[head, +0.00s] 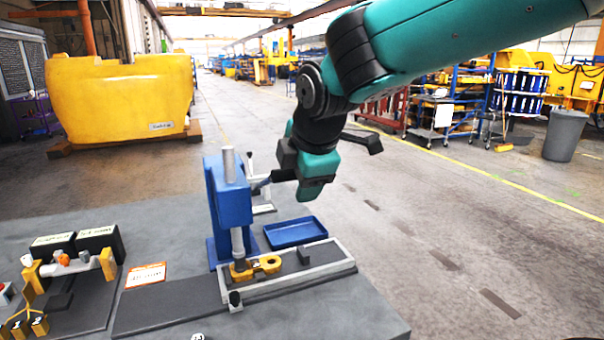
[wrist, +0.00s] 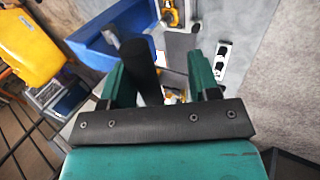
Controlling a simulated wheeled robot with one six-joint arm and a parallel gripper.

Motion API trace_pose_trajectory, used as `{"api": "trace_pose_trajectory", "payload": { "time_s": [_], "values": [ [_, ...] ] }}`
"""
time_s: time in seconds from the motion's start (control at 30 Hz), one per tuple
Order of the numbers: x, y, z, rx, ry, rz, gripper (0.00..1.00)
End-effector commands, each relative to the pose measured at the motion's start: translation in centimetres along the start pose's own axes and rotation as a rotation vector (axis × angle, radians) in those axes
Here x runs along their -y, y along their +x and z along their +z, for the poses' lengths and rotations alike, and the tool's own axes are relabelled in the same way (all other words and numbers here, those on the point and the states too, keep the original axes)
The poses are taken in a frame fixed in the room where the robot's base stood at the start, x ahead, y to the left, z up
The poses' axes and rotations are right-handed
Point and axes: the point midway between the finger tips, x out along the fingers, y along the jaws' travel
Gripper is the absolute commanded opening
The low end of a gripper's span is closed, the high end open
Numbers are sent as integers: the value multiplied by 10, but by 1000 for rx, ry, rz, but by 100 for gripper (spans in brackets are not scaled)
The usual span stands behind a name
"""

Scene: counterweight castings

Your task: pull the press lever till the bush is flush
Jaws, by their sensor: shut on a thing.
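The blue arbor press (head: 228,195) stands upright on the grey bench, its grey ram (head: 237,242) reaching down to a yellow casting (head: 268,264) in a fixture. The bush is too small or hidden under the ram, so I cannot tell whether it is flush. The press lever (head: 262,184) runs from the press head to my gripper (head: 303,180). In the wrist view the lever's black grip (wrist: 141,66) lies between the teal fingers of my gripper (wrist: 163,82), which is shut on it.
An empty blue tray (head: 295,233) lies on the bench right of the press. A metal-edged fixture rail (head: 318,268) runs along its front. At left are black boxes (head: 97,240), yellow parts and an orange-edged card (head: 146,275). A big yellow casting (head: 120,95) stands on the floor behind.

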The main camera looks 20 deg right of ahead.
Motion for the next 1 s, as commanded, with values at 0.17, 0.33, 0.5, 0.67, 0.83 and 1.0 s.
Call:
{"api": "trace_pose_trajectory", "payload": {
  "time_s": [0.17,0.33,0.5,0.67,0.83,1.0],
  "values": [
    [0,-8,0,1,0,-1,51],
    [0,-39,0,-1,-1,5,51],
    [-1,-84,-1,-3,-1,8,51],
    [-1,-125,-1,-4,-1,5,51],
    [-1,-157,-1,-2,-2,1,51],
    [0,-172,-1,-1,-2,-1,51]
  ]
}}
